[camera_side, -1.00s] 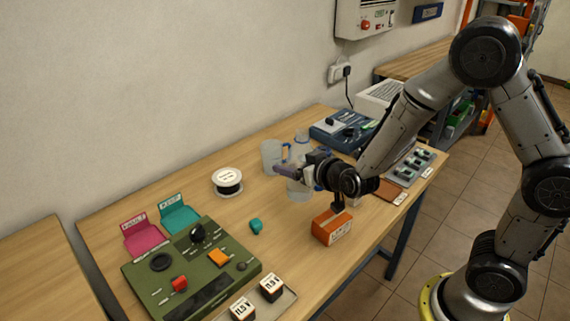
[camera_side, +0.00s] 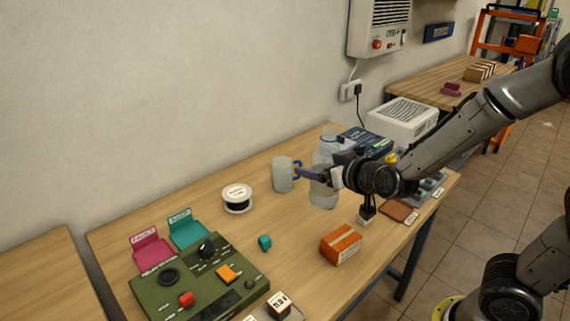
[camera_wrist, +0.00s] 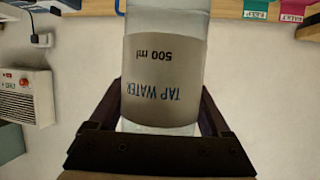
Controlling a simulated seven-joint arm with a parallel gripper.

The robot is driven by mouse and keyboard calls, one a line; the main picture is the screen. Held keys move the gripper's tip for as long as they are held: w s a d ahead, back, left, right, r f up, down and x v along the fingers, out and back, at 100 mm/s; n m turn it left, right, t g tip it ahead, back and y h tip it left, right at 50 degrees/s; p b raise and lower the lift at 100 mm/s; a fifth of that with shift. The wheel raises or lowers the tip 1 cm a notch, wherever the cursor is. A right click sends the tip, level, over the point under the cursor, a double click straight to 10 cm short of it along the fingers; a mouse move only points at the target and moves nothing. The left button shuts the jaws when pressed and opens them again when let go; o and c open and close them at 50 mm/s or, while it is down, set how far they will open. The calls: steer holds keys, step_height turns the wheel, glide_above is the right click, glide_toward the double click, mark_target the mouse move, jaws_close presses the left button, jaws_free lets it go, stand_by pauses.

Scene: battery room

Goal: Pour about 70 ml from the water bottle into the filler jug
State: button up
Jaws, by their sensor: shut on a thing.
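The water bottle (camera_side: 325,152) is clear, with a grey label, and looks upright in the side view. My gripper (camera_side: 320,176) is shut around its middle from the right. In the wrist view my gripper (camera_wrist: 163,108) has a jaw on each side of the bottle (camera_wrist: 162,80), whose label reads "TAP WATER 500 ml" upside down. The filler jug (camera_side: 282,176), pale and translucent with a blue handle, stands on the table just left of the bottle. The jug's contents cannot be made out. Whether the bottle's base clears the table is hard to tell.
A wire spool (camera_side: 237,198) stands left of the jug. A green control panel (camera_side: 200,280), a teal piece (camera_side: 265,242) and an orange box (camera_side: 341,244) lie nearer the front. A blue case (camera_side: 367,140) and a white unit (camera_side: 403,118) are behind. Bare tabletop lies before the jug.

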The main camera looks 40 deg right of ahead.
steer(key=w+d+r+n+y, duration=0.1)
steer(key=w+d+r, duration=0.1)
steer(key=w, duration=0.7)
steer(key=w+d+r, duration=0.1)
steer(key=w+d, duration=0.1)
steer(key=w, duration=0.6)
steer(key=w+d+f+m+h, duration=0.1)
steer(key=w+d, duration=0.4)
steer(key=d, duration=0.4)
steer(key=w+d+f, duration=0.2)
steer(key=w+d, duration=0.3)
steer(key=d, duration=0.5)
step_height(320, 180, down, 14)
steer(key=shift+w+a+f, duration=0.15)
steer(key=shift+w+f, duration=0.05)
steer(key=shift+f, duration=0.05)
